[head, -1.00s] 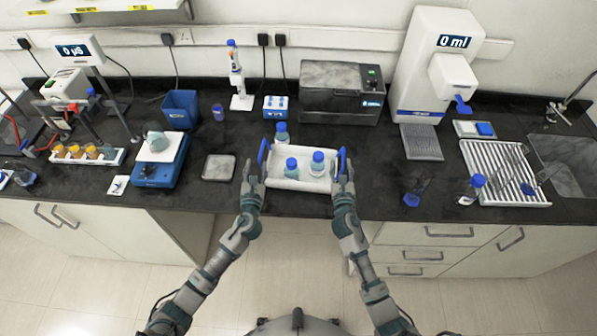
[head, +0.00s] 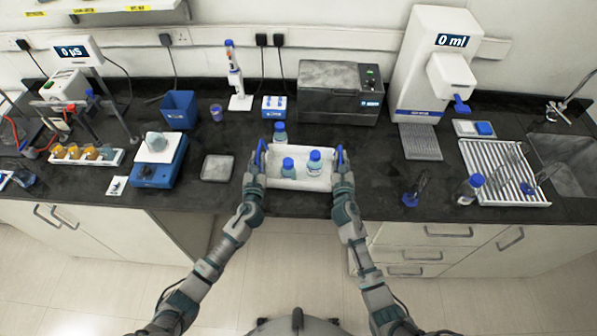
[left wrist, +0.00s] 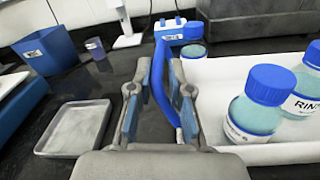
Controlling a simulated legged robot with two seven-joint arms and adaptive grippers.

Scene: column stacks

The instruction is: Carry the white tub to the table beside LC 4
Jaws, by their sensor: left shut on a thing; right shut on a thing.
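The white tub (head: 300,184) sits on the dark bench near its front edge, with upright blue handles at its left and right ends. Two blue-capped bottles, one (head: 288,167) left of the other (head: 315,163), stand inside it; the right one's label partly shows in the left wrist view (left wrist: 300,100). My left gripper (head: 254,163) is shut on the left handle, seen between its fingers in the left wrist view (left wrist: 163,85). My right gripper (head: 342,165) is shut on the right handle. No table or LC 4 label is visible.
A third blue-capped bottle (head: 280,132) stands at the tub's back edge. A grey dish (head: 217,168) and blue balance (head: 160,165) are to the left. A grey bath (head: 340,95) stands behind. A blue-based item (head: 410,198) and draining rack (head: 500,172) are right.

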